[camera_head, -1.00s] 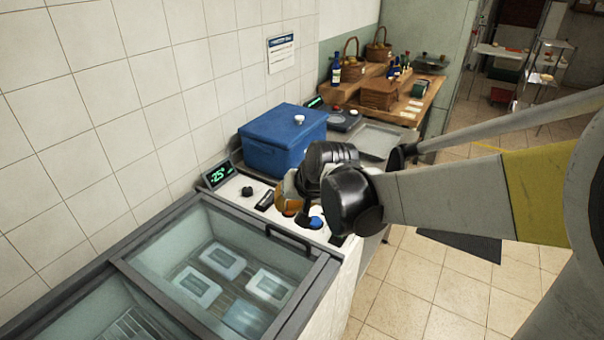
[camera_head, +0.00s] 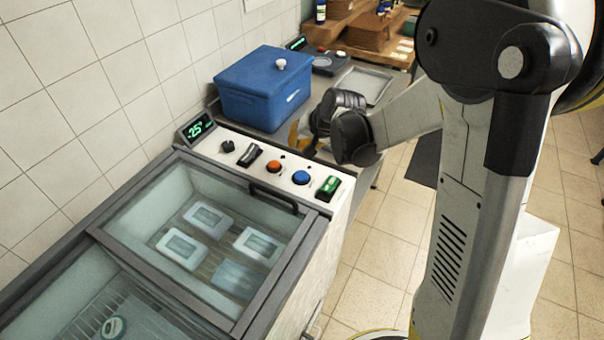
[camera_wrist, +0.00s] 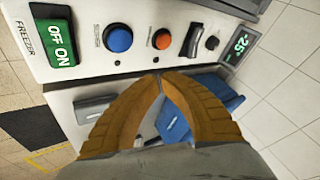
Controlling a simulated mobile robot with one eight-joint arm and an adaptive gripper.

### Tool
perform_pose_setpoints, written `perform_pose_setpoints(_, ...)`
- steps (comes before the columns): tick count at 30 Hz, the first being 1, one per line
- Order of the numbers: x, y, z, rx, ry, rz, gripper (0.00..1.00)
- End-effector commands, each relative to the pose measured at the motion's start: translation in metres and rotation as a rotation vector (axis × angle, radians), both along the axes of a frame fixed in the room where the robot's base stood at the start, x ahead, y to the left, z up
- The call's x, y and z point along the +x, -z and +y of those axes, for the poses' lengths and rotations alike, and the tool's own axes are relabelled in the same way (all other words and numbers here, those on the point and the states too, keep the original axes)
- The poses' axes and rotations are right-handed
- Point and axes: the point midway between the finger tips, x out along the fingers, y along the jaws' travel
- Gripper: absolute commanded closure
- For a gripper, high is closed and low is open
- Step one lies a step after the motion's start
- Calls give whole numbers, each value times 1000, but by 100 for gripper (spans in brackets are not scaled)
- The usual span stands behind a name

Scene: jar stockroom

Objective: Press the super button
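The freezer's white control panel (camera_head: 228,149) carries a row of controls. The round blue button (camera_head: 301,178) sits between an orange button (camera_head: 273,167) and a green OFF/ON switch (camera_head: 328,188). In the wrist view small lettering that looks like SUPER stands beside the blue button (camera_wrist: 118,39); the orange button (camera_wrist: 162,39) is to its right. My gripper (camera_head: 301,140) is just beyond the panel's back edge, apart from the buttons. In the wrist view my gripper's yellow-orange fingers (camera_wrist: 160,79) come together at the tips, empty, below the button row.
A glass-lidded freezer (camera_head: 225,222) with a dark handle (camera_head: 273,197) fills the front left. A blue box (camera_head: 264,90) with a white knob stands on the counter behind the panel. A black knob (camera_head: 228,146) and a display (camera_head: 197,128) are at the panel's left.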

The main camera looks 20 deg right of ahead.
Motion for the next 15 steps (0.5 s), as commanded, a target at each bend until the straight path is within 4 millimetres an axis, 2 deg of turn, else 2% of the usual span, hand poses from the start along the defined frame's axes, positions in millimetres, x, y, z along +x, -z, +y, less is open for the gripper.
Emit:
perform_pose_setpoints(8, 0, 19, 0, 0, 0, 0, 100)
perform_pose_setpoints(15, 0, 52, 0, 0, 0, 0, 100)
